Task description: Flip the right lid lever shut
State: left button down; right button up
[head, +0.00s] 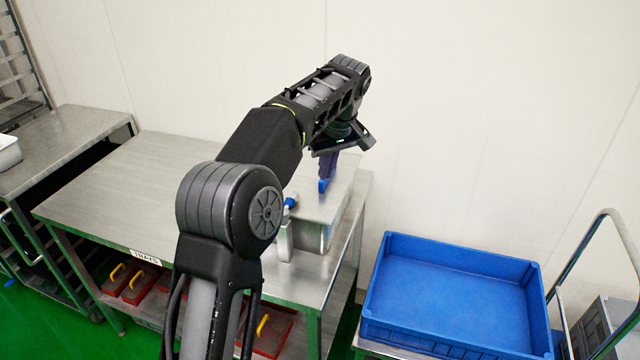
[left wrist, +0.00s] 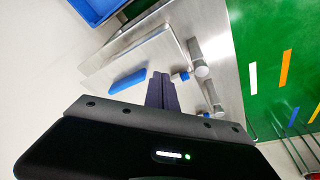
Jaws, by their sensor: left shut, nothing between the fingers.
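A steel box-like machine (head: 318,225) stands on the steel table, with its flat lid (left wrist: 150,55) on top. A blue bar (left wrist: 127,80) lies along the lid. Steel lever parts with round ends (left wrist: 202,71) and a small blue knob (left wrist: 180,76) show along the front edge; which piece is the right lever is unclear. In the head view a blue knob (head: 290,202) sits by a steel post (head: 285,240). My left gripper (head: 325,183) is shut and empty, pointing down over the lid, its tips (left wrist: 162,76) between bar and knob. Contact is unclear.
A blue bin (head: 450,295) stands to the right, with a trolley handle (head: 610,225) beyond it. The table's left part (head: 140,170) is clear. Red trays with yellow handles (head: 140,280) lie on the shelf below. A wall (head: 470,100) closes the back.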

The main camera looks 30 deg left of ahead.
pick_arm(q)
jog(key=shift+v, duration=1)
jog(key=shift+w, duration=0.2)
